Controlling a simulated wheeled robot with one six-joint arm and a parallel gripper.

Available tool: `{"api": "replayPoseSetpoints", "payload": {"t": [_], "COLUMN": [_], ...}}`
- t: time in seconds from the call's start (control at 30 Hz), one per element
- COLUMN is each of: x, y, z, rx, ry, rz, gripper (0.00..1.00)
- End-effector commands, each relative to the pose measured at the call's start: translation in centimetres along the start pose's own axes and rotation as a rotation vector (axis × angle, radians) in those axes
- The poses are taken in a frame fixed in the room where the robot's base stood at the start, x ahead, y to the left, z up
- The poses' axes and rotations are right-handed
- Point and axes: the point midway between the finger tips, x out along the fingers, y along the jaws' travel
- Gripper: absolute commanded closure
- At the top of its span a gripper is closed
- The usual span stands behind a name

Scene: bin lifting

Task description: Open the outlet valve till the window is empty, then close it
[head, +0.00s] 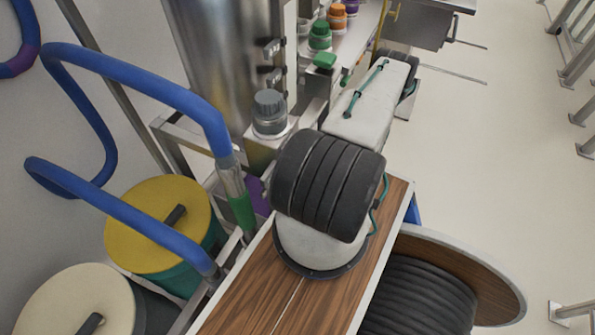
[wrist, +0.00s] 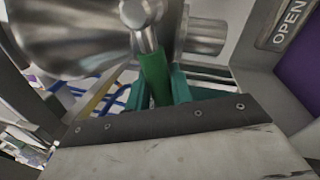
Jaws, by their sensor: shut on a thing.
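In the wrist view the green valve handle (wrist: 152,66) hangs from a round metal valve stem (wrist: 141,14) on steel pipework. My gripper (wrist: 158,86) has its teal fingers on either side of the handle and is shut on it. The handle points down toward me, slightly tilted. A plate with the word OPEN (wrist: 289,22) stands at the upper right of the wrist view. The window is not visible in the wrist view, and I cannot make it out in the head view. In the head view my gripper and the gripped handle cannot be made out.
A tall steel tank (head: 225,60) stands behind my arm. Blue hoses (head: 130,75) and yellow-lidded drum (head: 158,222) crowd the left. Open floor (head: 495,130) lies to the right.

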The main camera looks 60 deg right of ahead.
Motion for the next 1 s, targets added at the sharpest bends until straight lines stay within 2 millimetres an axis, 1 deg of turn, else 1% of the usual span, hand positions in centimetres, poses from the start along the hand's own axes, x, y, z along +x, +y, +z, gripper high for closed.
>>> {"api": "replayPoseSetpoints", "payload": {"t": [0.2, 0.4, 0.63, 1.0], "x": [0.2, 0.3, 0.4, 0.4], "y": [1.1, 1.6, 2.0, 2.0], "z": [0.1, 0.2, 0.3, 0.3], "rx": [0.15, 0.241, 0.288, 0.297], "ry": [-0.029, -0.048, -0.058, -0.06], "rz": [0.001, 0.001, 0.001, 0.002], "gripper": [1.0, 1.0, 1.0, 1.0]}}
